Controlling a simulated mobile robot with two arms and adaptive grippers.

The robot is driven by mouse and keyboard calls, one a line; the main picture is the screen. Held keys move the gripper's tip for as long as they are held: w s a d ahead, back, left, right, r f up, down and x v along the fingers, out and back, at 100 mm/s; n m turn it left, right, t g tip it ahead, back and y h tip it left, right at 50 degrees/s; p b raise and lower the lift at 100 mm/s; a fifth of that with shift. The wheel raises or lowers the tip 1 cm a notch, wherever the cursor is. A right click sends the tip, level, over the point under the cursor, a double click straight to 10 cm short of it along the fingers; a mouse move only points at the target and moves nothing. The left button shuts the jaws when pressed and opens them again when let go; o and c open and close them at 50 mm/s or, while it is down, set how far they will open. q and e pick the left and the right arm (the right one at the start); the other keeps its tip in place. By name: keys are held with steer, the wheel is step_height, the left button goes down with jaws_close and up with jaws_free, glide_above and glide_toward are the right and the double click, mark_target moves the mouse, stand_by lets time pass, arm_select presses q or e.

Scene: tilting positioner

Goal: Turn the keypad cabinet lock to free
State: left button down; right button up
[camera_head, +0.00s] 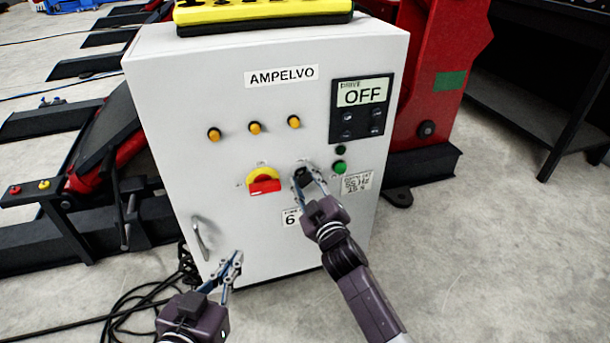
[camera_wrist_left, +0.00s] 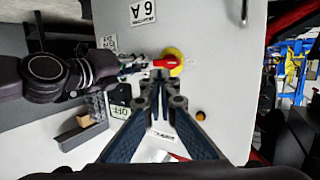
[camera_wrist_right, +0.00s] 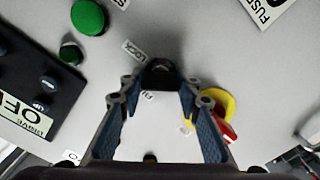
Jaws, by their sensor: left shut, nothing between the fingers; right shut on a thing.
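The cabinet lock is a small black knob (camera_wrist_right: 160,73) on the front of the white cabinet (camera_head: 225,140). In the right wrist view, a label reading LOCK stands at its upper left, and a partly hidden label sits below it. My right gripper (camera_head: 306,178) is shut on this knob, its fingers on either side; in the head view they hide most of it. My left gripper (camera_head: 236,262) is shut and empty, in front of the lower part of the cabinet. Its closed fingers also show in the left wrist view (camera_wrist_left: 160,90).
A red and yellow rotary switch (camera_head: 264,182) sits left of the lock, and a green button (camera_head: 340,167) to its right. The drive display (camera_head: 361,96) reads OFF. A door handle (camera_head: 200,238) is at lower left. Black cables (camera_head: 140,300) lie on the floor.

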steer(key=n, duration=0.3)
steer(key=shift+a+n+p, duration=0.1)
steer(key=shift+n+p, duration=0.25)
steer(key=shift+n, duration=0.05)
steer(key=shift+f+n, duration=0.1)
steer(key=shift+n, duration=2)
arm_select(q)
steer(key=s+a+f+g+y, duration=0.1)
steer(key=s+a+f+g, duration=0.1)
steer(key=f, duration=0.5)
steer(key=shift+s+g, duration=0.9)
steer(key=shift+s, duration=0.05)
arm_select(e)
steer(key=shift+f+n, duration=0.15)
steer(key=shift+n, duration=0.95)
steer(key=o, duration=1.2)
steer(key=shift+c, duration=0.2)
steer(key=shift+s, duration=0.1)
